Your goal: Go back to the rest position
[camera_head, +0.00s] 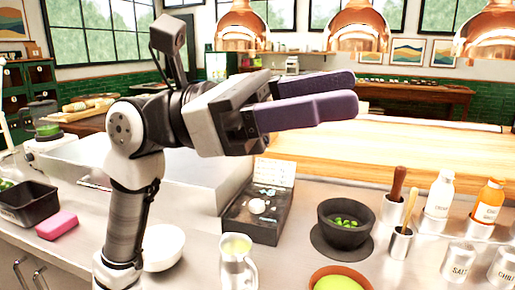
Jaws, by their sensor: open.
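My gripper (345,92) is raised above the steel counter in the head view, its two purple fingers pointing right. The fingers are apart and nothing shows between them. One finger partly overlaps the other from this angle. My arm rises at the left of centre and hides part of the counter behind it. The gripper is clear of everything on the counter.
A black bowl with green pieces (345,222), a dark box (254,214), a metal jug (237,263) and a white bowl (163,247) stand below. Bottles (488,203) and canisters (458,262) stand at right. Copper lamps (357,27) hang above. A pink block (57,226) lies left.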

